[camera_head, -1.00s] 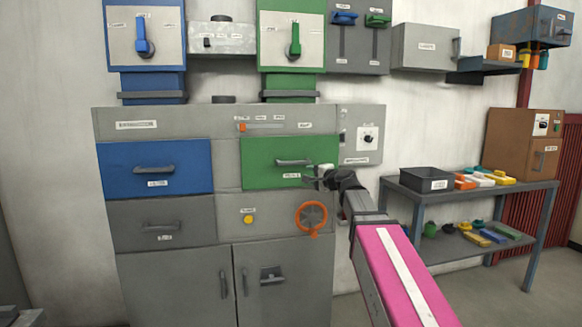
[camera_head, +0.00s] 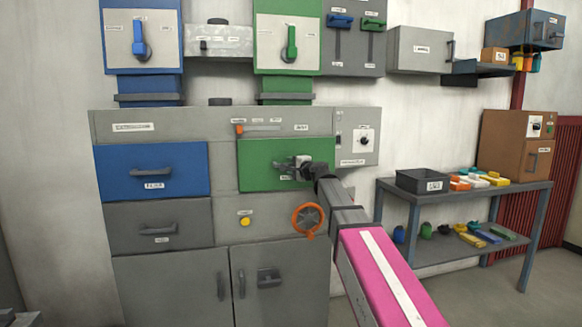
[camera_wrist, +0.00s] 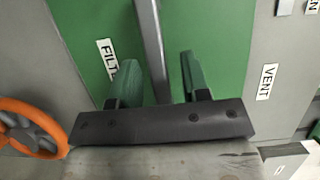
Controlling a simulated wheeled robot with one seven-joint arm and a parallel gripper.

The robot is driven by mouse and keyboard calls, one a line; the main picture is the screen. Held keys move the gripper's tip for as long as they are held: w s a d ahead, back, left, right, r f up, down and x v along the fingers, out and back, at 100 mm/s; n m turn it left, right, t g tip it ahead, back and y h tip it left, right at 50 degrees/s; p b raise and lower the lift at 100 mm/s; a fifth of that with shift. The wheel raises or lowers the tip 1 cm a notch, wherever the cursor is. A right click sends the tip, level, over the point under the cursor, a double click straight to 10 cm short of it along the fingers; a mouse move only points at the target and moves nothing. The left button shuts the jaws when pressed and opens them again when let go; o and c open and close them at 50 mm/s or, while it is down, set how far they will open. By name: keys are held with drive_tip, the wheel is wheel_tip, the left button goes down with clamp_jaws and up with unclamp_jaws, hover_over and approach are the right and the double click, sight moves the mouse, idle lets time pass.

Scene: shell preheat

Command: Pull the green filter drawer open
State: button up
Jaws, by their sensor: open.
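The green filter drawer (camera_head: 258,152) is in the cabinet's upper right, its front about flush with the cabinet, so it looks shut. Its green front also fills the middle of the wrist view (camera_wrist: 223,50), with a partly hidden "FILT…" label (camera_wrist: 107,58). The grey bar handle (camera_wrist: 151,40) runs between my two fingers in the wrist view. My gripper (camera_head: 294,168) is at the drawer front in the head view and covers much of the handle. In the wrist view my gripper (camera_wrist: 158,75) is open, with a finger on each side of the bar. Contact cannot be made out.
A blue drawer (camera_head: 125,180) is to the left. An orange handwheel (camera_head: 308,221) is just below the green drawer and close by in the wrist view (camera_wrist: 30,118). A side table (camera_head: 405,200) with a dark bin (camera_head: 422,181) stands at right.

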drive_tip(key=shift+w+a, duration=0.2)
drive_tip(key=shift+w, duration=0.1)
drive_tip(key=shift+c, duration=0.3)
clamp_jaws()
drive_tip(key=shift+s, duration=0.15)
